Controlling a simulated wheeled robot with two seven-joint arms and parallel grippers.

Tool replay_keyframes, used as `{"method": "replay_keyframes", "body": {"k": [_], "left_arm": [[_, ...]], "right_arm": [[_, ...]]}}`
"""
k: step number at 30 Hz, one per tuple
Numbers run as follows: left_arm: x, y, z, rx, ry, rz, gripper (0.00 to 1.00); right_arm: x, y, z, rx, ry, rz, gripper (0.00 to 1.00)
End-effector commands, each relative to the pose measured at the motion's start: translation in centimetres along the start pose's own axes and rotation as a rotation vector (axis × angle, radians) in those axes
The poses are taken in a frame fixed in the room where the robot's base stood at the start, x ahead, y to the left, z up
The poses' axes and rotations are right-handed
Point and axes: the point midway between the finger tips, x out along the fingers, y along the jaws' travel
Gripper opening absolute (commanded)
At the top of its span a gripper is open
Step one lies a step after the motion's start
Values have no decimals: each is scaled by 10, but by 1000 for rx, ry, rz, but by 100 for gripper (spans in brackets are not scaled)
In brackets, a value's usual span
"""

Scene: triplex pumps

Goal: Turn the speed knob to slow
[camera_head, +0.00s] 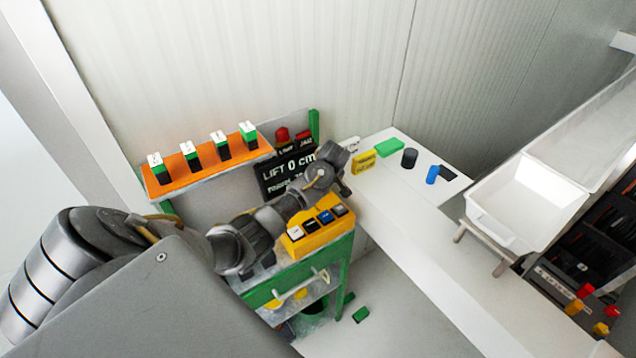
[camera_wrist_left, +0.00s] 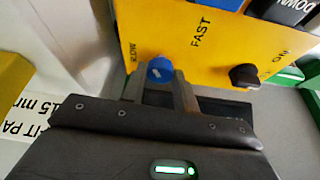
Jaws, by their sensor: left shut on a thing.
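The speed knob (camera_wrist_left: 160,68) is a small blue knob with a short white mark, on a yellow panel face (camera_wrist_left: 180,40) in the left wrist view. The word SLOW is printed to its left and FAST to its upper right. My left gripper (camera_wrist_left: 159,80) has its two fingers on either side of the knob, shut on it. Which label the white mark points to is hard to tell. In the head view my left arm reaches over to the yellow control box (camera_head: 322,232), and the knob is hidden. My right gripper is not in view.
A black knob (camera_wrist_left: 244,76) beside an ON label sits to the right on the same panel. Several buttons top the yellow box. An orange shelf (camera_head: 200,172) with green-and-white blocks stands behind my arm. A white bin (camera_head: 505,232) is on the right.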

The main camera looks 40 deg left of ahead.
Motion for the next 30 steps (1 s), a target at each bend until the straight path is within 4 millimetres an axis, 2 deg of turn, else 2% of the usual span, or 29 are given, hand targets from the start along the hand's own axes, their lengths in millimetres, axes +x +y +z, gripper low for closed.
{"method": "replay_keyframes", "body": {"k": [18,30], "left_arm": [[0,6,-3,-536,-2,-219,7],[0,8,-4,-774,-4,-318,7]], "right_arm": [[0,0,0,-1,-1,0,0],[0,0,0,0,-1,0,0]]}}
